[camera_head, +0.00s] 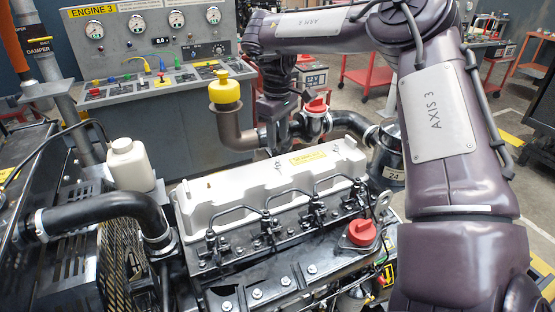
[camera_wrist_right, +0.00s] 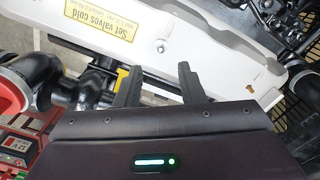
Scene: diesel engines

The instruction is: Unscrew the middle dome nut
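The light grey valve cover (camera_head: 240,195) lies along the top of the engine. A small silver dome nut (camera_wrist_right: 161,45) stands on it beside the yellow label in the right wrist view; it looks like the middle one, seated on the cover. In the head view it is a tiny point (camera_head: 277,164) on the cover. My right gripper (camera_wrist_right: 158,80) is open and empty, its two dark fingers spread and pointing at the cover near the nut, apart from it. In the head view the right gripper (camera_head: 276,148) hangs behind the cover's far edge, its fingers hardly distinguishable. My left gripper is not in view.
Behind the cover are a pipe with a yellow cap (camera_head: 225,90) and a red cap (camera_head: 316,106). Fuel lines (camera_head: 285,197) and another red cap (camera_head: 362,232) lie in front. A white bottle (camera_head: 130,165) stands left. A control panel (camera_head: 150,60) stands behind.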

